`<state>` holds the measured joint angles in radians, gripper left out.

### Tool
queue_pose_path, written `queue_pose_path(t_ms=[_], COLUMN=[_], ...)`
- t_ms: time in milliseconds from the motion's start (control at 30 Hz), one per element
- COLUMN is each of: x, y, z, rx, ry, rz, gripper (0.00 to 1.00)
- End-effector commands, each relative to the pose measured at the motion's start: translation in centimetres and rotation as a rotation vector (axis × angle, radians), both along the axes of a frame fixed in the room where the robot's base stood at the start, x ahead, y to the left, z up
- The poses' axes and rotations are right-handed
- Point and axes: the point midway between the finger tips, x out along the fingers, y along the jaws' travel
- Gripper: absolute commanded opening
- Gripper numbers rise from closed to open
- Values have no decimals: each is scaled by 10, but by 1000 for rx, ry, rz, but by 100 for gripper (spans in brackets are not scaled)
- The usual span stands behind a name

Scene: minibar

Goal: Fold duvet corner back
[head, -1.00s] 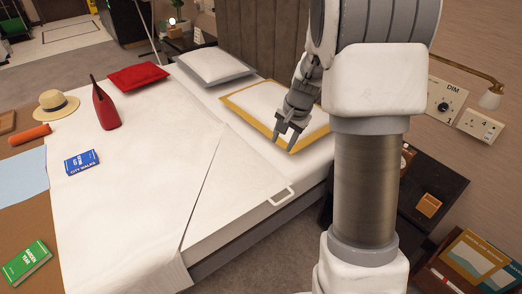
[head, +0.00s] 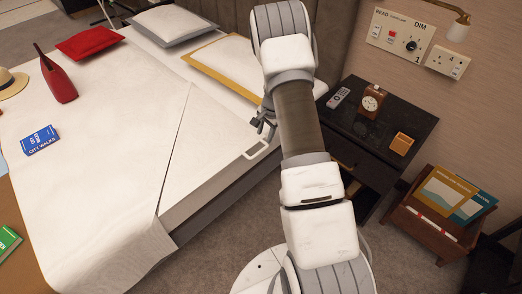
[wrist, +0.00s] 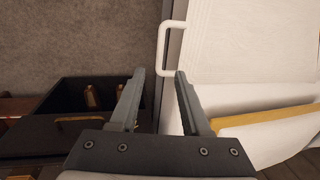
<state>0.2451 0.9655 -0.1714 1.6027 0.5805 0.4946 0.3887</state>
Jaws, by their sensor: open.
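The white duvet (head: 110,135) covers the bed. A diagonal line sets off its triangular corner panel (head: 205,140), which lies flat at the near right edge. A white loop handle (head: 256,148) sticks out from this panel's edge; it also shows in the wrist view (wrist: 161,50). My gripper (head: 263,124) is low at the bed's right edge, just behind the handle in the head view. In the wrist view my gripper (wrist: 160,72) has its fingers apart and empty, with the handle's bar between the fingertips in the picture. I cannot tell how far beyond them it is.
A dark nightstand (head: 390,135) with a clock (head: 371,100) and a remote (head: 339,97) stands close right of my arm. Its open drawer (wrist: 75,130) is left of my gripper.

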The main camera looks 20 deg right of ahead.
Motion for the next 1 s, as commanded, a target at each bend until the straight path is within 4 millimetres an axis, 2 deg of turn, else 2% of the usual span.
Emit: queue_pose_path(t_ms=[33,200,433,600,900,933,1000], x=[1,8,16,18,19,19,19], y=[1,4,6,7,7,7,7], z=[-15,-51,-87,-99,-101,-101,-101], rx=[2,0,0,0,0,0,0], ry=[3,1,1,0,0,0,0], rz=[1,1,2,2,2,2,2], gripper=[47,47,47,47,47,45,33])
